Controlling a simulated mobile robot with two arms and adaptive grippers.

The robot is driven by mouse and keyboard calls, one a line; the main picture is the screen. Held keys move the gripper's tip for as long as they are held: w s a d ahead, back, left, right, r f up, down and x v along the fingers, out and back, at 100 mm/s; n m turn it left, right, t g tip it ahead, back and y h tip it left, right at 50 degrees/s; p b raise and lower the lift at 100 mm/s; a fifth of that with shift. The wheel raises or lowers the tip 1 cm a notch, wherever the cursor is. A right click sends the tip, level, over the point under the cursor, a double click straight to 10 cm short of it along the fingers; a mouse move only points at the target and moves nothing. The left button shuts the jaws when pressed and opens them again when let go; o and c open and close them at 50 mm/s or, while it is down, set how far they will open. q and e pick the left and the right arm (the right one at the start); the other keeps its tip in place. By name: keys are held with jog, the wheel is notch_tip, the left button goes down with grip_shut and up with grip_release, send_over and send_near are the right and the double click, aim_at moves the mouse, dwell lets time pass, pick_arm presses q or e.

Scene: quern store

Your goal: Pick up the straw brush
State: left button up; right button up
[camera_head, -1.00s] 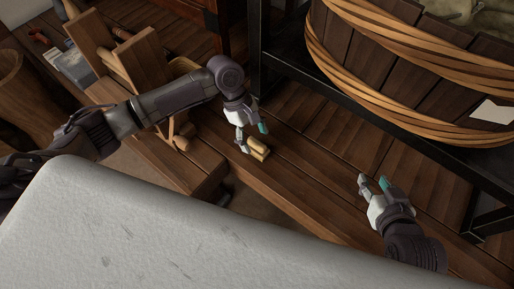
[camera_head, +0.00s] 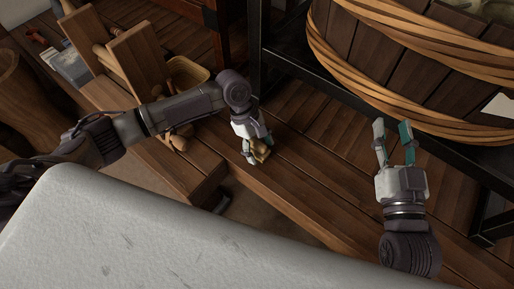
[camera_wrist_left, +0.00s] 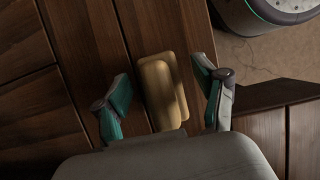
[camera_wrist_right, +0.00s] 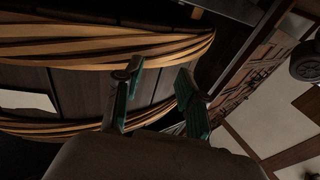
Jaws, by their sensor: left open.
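The straw brush (camera_head: 260,155), a small tan block, lies on the wooden boards, partly covered by my left gripper in the head view. My left gripper (camera_head: 257,152) is open and comes down over it. In the left wrist view the brush (camera_wrist_left: 158,88) lies lengthwise between the two spread fingers (camera_wrist_left: 166,92), with a gap on each side. Its near end is close to the gripper's palm; whether they touch I cannot tell. My right gripper (camera_head: 392,128) is open and empty, to the right, in front of the large wooden tub.
The large tub (camera_head: 400,60) with woven bands stands on a black metal frame (camera_head: 330,88) behind the boards. A wooden stand (camera_head: 140,62) and a wicker basket (camera_head: 188,73) are at the left. A pale white surface (camera_head: 130,235) fills the front.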

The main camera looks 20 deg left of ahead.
aim_at(261, 145)
pick_arm(q)
jog(key=shift+c, duration=0.3)
jog(key=c, duration=1.2)
jog(key=shift+r, duration=0.15)
pick_arm(e)
jog(key=shift+f, duration=0.1)
